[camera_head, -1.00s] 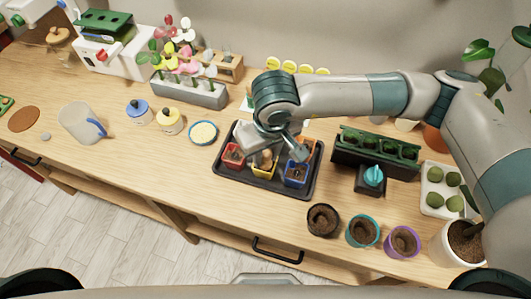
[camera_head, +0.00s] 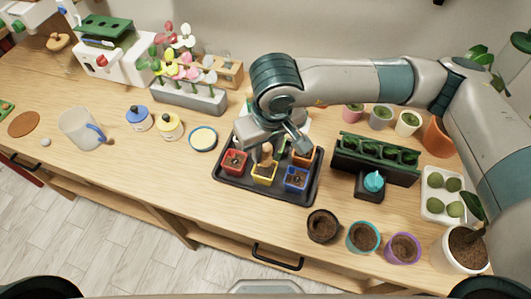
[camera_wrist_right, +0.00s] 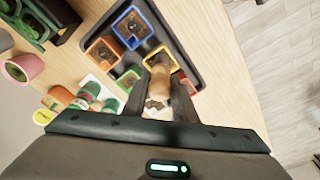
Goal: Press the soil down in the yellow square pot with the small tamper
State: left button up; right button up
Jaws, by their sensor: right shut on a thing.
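The yellow square pot (camera_head: 264,180) stands in the front row of a black tray (camera_head: 222,182), between a red pot (camera_head: 234,168) and a blue pot (camera_head: 297,187). Brown soil shows inside it. My right gripper (camera_head: 266,145) is above the yellow pot, shut on the small wooden tamper (camera_head: 266,156). In the right wrist view the tamper (camera_wrist_right: 158,82) sits between the fingers, its far end over the yellow pot (camera_wrist_right: 152,55) and covering part of it. I cannot tell whether it touches the soil. My left gripper is not in view.
An orange pot (camera_head: 304,160) is behind the blue pot in the tray. A dark green planter (camera_head: 375,160) stands to the right, near a teal-topped item (camera_head: 373,182). Several soil-filled round pots line the front right edge. The bench left of the tray's front is clear.

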jog(key=shift+r, duration=1.2)
